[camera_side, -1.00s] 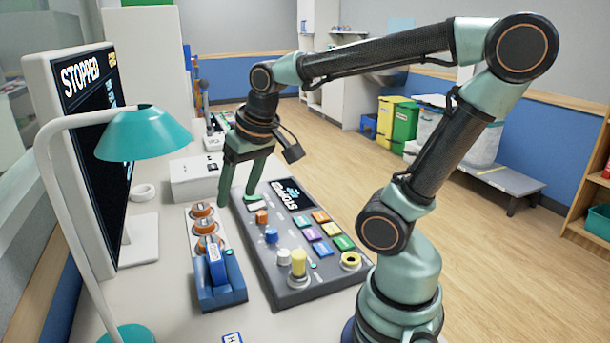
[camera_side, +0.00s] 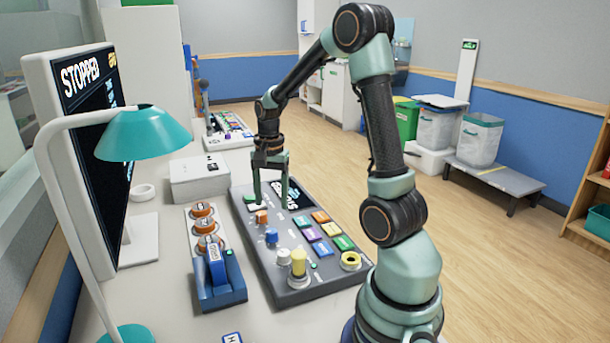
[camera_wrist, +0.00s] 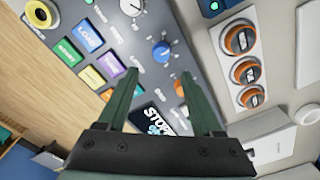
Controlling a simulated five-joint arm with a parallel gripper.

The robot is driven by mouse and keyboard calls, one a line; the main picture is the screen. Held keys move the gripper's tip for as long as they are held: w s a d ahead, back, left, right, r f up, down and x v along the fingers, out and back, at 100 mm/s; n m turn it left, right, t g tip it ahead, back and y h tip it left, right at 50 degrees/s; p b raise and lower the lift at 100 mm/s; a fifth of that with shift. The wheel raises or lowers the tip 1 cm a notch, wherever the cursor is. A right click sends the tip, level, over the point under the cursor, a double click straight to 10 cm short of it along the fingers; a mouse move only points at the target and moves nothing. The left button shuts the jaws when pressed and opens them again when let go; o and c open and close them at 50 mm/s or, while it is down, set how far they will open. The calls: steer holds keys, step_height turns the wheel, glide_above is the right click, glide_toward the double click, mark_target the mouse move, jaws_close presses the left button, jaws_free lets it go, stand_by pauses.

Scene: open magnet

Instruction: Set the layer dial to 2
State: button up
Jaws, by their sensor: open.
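The grey control panel (camera_side: 262,262) lies on the table and carries several knobs. An orange knob (camera_side: 262,217), a blue knob (camera_side: 271,236) and a white knob (camera_side: 284,257) run down its left side. Their labels are too small to read, so I cannot tell which is the layer dial or its setting. My gripper (camera_side: 270,191) is open and empty over the panel's far end, with its fingers apart. In the wrist view, the blue knob (camera_wrist: 161,50) shows just beyond the fingertips of my gripper (camera_wrist: 160,75), and the orange knob (camera_wrist: 180,88) lies between the fingers.
A strip with three orange dials (camera_side: 203,225) and a blue holder (camera_side: 222,292) stand left of the panel. Coloured buttons (camera_side: 322,248) and a yellow knob (camera_side: 299,262) sit on the panel. A teal lamp (camera_side: 143,133) and a monitor (camera_side: 85,160) stand at the left.

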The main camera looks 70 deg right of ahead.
mark_target(272, 231)
steer(key=f, duration=0.9)
steer(key=shift+w, duration=0.2)
steer(key=shift+c, duration=0.4)
jaws_close()
